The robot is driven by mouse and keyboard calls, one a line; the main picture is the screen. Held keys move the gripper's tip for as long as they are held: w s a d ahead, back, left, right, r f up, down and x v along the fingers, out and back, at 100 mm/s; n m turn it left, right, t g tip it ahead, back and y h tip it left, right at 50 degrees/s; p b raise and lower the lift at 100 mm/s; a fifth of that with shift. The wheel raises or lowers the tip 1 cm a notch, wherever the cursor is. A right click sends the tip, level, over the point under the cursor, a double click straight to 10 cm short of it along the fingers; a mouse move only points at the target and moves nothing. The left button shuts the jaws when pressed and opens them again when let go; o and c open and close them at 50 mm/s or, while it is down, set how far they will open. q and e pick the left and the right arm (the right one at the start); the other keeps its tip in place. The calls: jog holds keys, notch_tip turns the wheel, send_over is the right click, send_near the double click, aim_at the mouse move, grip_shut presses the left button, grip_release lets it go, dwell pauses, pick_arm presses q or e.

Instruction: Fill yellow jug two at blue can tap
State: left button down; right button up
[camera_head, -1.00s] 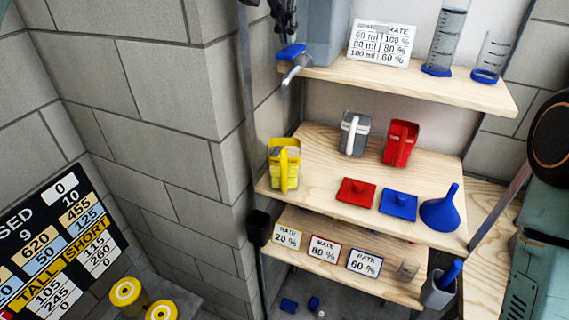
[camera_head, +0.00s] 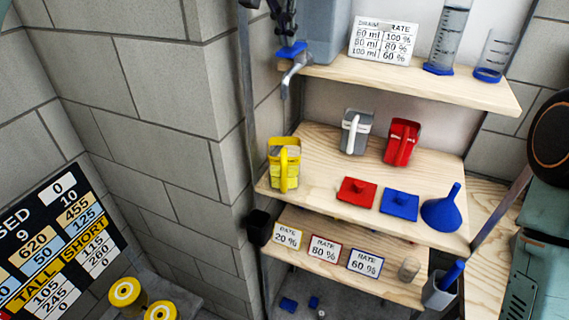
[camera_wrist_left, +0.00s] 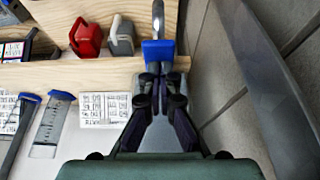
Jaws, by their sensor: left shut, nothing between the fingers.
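The yellow jug (camera_head: 278,176) stands upright at the left end of the middle shelf, below the tap spout (camera_head: 287,80). The grey-blue can (camera_head: 331,33) stands on the top shelf, and its tap has a blue lever (camera_head: 290,50). My left gripper (camera_head: 284,30) is shut and empty, its dark fingertips just above the lever. In the left wrist view my left gripper (camera_wrist_left: 156,80) points at the blue lever (camera_wrist_left: 158,50), very near or touching it; I cannot tell which. No stream is clearly visible under the spout. My right gripper is not in view.
A grey jug (camera_head: 354,135) and a red jug (camera_head: 403,142) share the middle shelf (camera_head: 325,185) with red and blue lids and a blue funnel (camera_head: 442,208). Two measuring cylinders stand on the top shelf's right. A block wall (camera_head: 165,90) is close on the left.

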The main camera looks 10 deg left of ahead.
pick_arm(q)
jog(key=shift+s+f, duration=0.3)
jog(key=shift+f, duration=0.1)
jog(key=shift+w+d+f+b, duration=0.1)
jog(key=shift+w+f+b, duration=0.15)
jog(key=shift+f+b, duration=0.3)
jog(key=shift+f, duration=0.3)
jog(key=shift+s, duration=0.1)
jog(key=shift+r, duration=0.1)
dwell(4.9)
notch_tip(320, 180, up, 3)
jog(key=p, duration=0.3)
jog(key=shift+r, duration=2.75)
